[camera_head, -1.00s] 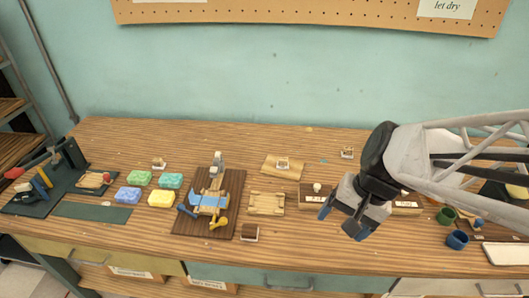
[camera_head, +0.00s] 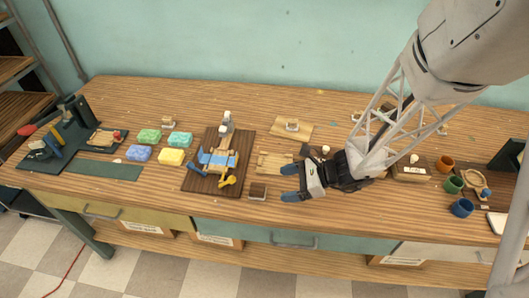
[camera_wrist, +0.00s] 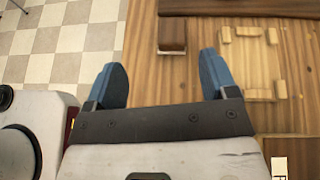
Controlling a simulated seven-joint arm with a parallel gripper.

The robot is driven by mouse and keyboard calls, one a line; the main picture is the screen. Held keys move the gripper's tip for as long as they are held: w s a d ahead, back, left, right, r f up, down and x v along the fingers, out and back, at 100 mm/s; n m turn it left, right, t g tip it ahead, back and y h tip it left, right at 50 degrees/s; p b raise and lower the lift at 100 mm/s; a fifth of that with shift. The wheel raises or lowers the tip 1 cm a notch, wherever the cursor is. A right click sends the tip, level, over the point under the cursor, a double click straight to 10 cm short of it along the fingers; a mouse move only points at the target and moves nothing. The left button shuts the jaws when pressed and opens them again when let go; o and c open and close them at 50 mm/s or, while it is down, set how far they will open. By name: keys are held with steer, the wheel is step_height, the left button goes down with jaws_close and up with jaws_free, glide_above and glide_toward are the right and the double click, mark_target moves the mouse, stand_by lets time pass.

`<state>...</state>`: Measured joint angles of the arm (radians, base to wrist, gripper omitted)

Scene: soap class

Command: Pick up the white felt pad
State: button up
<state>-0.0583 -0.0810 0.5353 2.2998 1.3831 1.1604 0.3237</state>
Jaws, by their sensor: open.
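My gripper (camera_head: 289,183) is open and empty above the front part of the bench, right of a small brown block. It also shows in the wrist view (camera_wrist: 162,65), with its blue fingers apart and nothing between them. No felt pad can be made out in the wrist view.
The brown block (camera_head: 258,191) is close by; it shows in the wrist view (camera_wrist: 172,37). A light wooden frame (camera_head: 262,168) lies behind it. A dark board (camera_head: 196,181) with a blue-banded fixture is left. Cups, including a blue one (camera_head: 462,208), stand right.

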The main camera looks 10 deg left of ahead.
mark_target(265, 189)
steer(key=shift+w+a+f+m+t+y, duration=0.2)
steer(key=shift+w+f+m, duration=0.1)
steer(key=shift+f+m, duration=0.3)
steer(key=shift+w+a+f+m+t+y, duration=0.2)
steer(key=shift+w+f+m, duration=0.15)
steer(key=shift+f, duration=0.3)
steer(key=shift+x, duration=1.25)
steer(key=shift+s+a+f, duration=0.1)
steer(key=shift+a, duration=0.05)
steer(key=shift+x, duration=2.45)
steer(key=shift+f, duration=0.15)
steer(key=shift+c, duration=0.4)
steer(key=c, duration=0.9)
